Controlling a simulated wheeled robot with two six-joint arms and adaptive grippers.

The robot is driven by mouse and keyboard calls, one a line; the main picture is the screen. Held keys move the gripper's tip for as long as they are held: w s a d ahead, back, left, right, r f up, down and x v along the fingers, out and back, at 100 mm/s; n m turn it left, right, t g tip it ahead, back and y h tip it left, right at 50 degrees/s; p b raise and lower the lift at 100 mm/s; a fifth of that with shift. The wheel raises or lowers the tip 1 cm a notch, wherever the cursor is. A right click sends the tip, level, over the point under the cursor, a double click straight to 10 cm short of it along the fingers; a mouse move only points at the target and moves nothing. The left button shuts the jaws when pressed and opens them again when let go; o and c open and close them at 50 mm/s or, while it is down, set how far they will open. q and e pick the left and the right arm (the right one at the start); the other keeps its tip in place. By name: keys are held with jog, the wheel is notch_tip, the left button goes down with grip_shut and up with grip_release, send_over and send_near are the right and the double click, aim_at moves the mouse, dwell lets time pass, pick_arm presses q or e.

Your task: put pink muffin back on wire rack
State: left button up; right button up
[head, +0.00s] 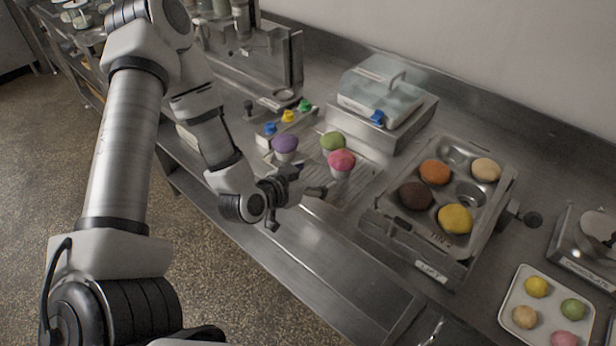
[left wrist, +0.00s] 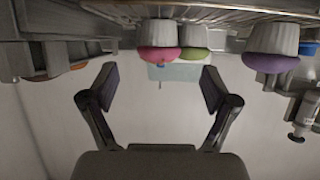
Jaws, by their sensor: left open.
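The pink muffin (head: 341,161) stands upright in a white cup on the wire rack (head: 352,188), at its front. A green muffin (head: 333,141) stands just behind it and a purple muffin (head: 285,143) to its left. My left gripper (head: 305,183) is open and empty, in front of the pink muffin and apart from it. In the left wrist view, which is upside down, the pink muffin (left wrist: 158,54) appears beyond the open fingers (left wrist: 160,82), roughly centred between them. The rack shows along the top edge there. My right gripper is in neither view.
A muffin tin (head: 442,236) with orange, tan, brown and yellow muffins sits right of the rack. A clear-lidded box (head: 381,92) stands behind the rack. Coloured knobs (head: 288,116) are at the back left. A white tray (head: 515,297) with small coloured pieces lies at lower right.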

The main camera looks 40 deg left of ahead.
pick_arm(q)
jog(key=shift+v, duration=1.2)
jog(key=s+d+f+g, duration=0.1)
jog(key=f, duration=0.2)
jog(key=s+d+f+g, duration=0.1)
jog(key=s+f+g, duration=0.1)
jog(key=f, duration=0.1)
jog(key=s+d+f+g, duration=0.1)
jog(key=s+f, duration=0.1)
jog(key=shift+d+f+g+h, duration=0.3)
jog(key=shift+d+f, duration=0.05)
jog(key=shift+f, duration=0.05)
jog(key=s+d+f+n+g+y+b, duration=0.1)
jog(key=s+d+f+g, duration=0.3)
jog(key=s+f+g, duration=0.4)
jog(key=s+f, duration=0.6)
jog(key=s, duration=0.3)
jog(key=shift+d+n+g+y, duration=0.2)
jog(key=shift+n+g+y, duration=0.1)
jog(key=shift+g+y, duration=0.1)
